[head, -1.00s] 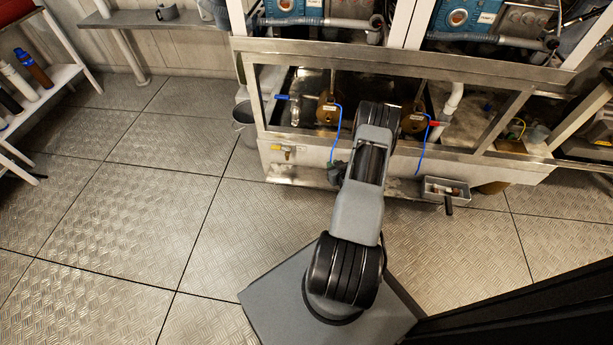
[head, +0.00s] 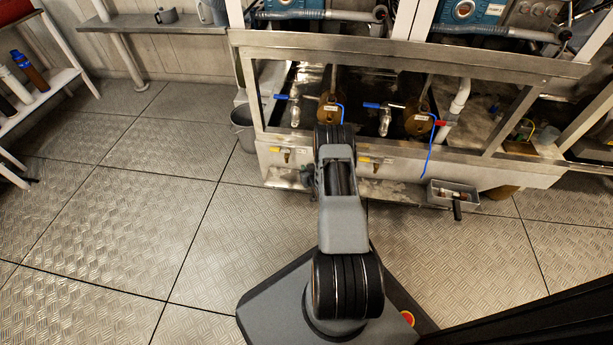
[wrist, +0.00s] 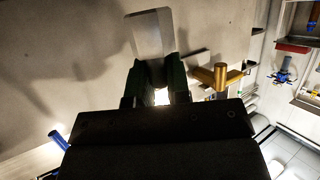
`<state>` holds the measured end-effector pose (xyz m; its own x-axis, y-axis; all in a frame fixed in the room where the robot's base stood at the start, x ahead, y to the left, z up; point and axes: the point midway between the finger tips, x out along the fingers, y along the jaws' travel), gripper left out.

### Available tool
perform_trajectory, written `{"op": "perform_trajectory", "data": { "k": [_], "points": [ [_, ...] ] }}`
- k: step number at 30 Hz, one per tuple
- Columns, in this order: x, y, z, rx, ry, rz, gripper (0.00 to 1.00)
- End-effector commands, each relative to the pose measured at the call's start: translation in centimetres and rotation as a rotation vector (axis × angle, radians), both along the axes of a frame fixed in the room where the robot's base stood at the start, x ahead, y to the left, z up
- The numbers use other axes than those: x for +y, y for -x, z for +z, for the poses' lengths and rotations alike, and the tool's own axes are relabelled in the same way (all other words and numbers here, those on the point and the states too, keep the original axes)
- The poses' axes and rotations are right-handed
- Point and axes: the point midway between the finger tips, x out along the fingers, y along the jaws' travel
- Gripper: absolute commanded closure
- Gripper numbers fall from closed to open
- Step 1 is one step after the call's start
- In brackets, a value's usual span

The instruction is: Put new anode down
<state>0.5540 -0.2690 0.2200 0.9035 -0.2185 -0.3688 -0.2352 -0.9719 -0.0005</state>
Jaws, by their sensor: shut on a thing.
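A pale grey, faceted block (wrist: 150,32), which I take to be the new anode, is held between the two dark fingers of my gripper (wrist: 154,74) in the wrist view. Its far end sticks out past the fingertips, and its near end is hidden between them. In the head view my gripper (head: 308,178) is a small dark shape left of my arm's end, low in front of the machine's front ledge. The held block cannot be made out there.
A grey tray (head: 438,187) with small items sits at the ledge's right. Yellow-handled taps line the machine front (head: 287,155). A brass tap (wrist: 221,76) is close right of the fingers. A bucket (head: 243,126) stands left. The floor (head: 130,215) at left is clear.

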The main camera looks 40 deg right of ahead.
Motion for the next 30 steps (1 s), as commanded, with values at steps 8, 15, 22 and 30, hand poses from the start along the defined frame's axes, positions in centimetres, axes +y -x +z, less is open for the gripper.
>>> {"op": "perform_trajectory", "data": {
  "k": [8, 15, 22, 30],
  "points": [
    [0.0, -0.1, -3.3, 0.0, 0.0, 0.0, 1.0],
    [0.0, -0.1, -3.2, 0.0, 0.0, 0.001, 1.0],
    [0.1, -0.1, -3.4, 0.001, -0.001, 0.001, 0.7],
    [0.1, -0.1, -3.4, 0.001, -0.001, 0.001, 0.57]
  ]
}}
